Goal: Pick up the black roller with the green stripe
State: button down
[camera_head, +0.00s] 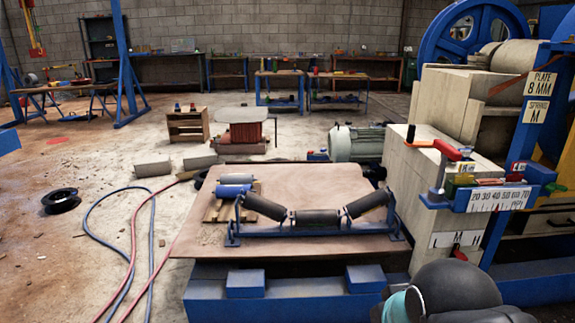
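A blue roller frame (320,231) stands on a brown sheet-topped table. It holds three dark rollers: a left one (264,207) and a right one (368,204), both tilted, and a level middle one (316,217). No green stripe can be made out on any of them at this size. Behind the frame's left end, a blue roller (232,190) and a paler grey-blue roller (237,178) lie on a small wooden pallet (222,212). My gripper is not in view; only a dark rounded part of my arm with a teal band shows at the bottom right.
The brown tabletop (200,240) is bare at its front left. A grey block machine with a red lever (433,145) and lettered scales rises at the right. Hoses (130,240) and a black coil (61,201) lie on the floor at the left. Workbenches line the back wall.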

aim_at(313, 217)
jog(key=u, duration=0.05)
jog(key=k, duration=0.5)
jog(key=u, duration=2.35)
jog(key=i, duration=1.35)
jog(key=z, duration=2.4)
